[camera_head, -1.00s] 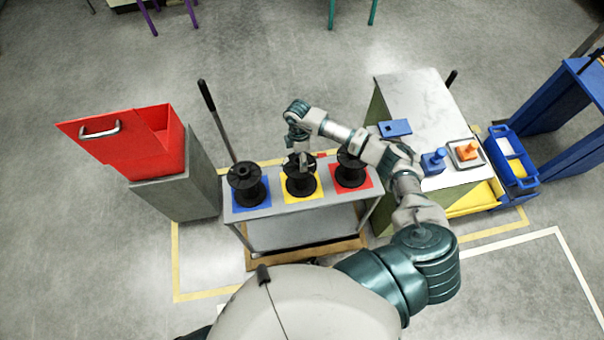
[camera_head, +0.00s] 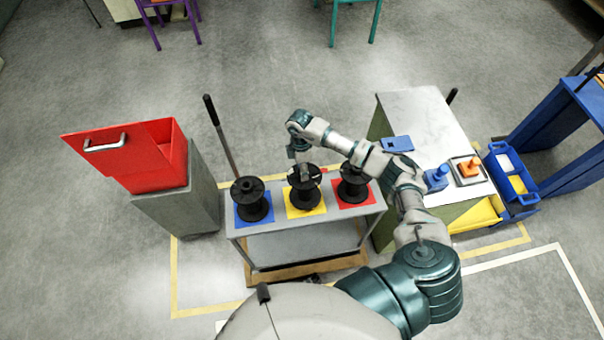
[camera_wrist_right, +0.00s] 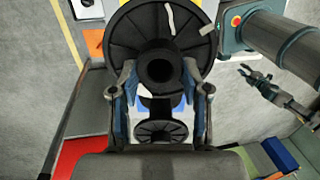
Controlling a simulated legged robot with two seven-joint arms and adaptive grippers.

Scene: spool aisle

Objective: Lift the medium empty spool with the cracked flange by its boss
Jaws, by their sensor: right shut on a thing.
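Three black empty spools stand in a row on the grey cart: left spool (camera_head: 251,199) on a blue square, middle spool (camera_head: 304,196) on a yellow square, right spool (camera_head: 353,184) on a red square. My right gripper (camera_head: 302,173) reaches down onto the middle spool's top. In the right wrist view its fingers (camera_wrist_right: 160,100) are shut on the boss (camera_wrist_right: 160,68) of a black flange (camera_wrist_right: 130,40) with pale marks near its edge. I cannot tell whether the spool is raised. My left gripper (camera_wrist_right: 265,85) shows in the wrist view, apart from the spools, open.
The cart (camera_head: 300,225) is narrow and holds the spools close together. A red bin (camera_head: 150,165) on a grey cabinet stands at left. At right a workbench (camera_head: 425,110) carries blue and orange items, with a blue crate (camera_head: 512,178) beyond. Open floor lies behind the cart.

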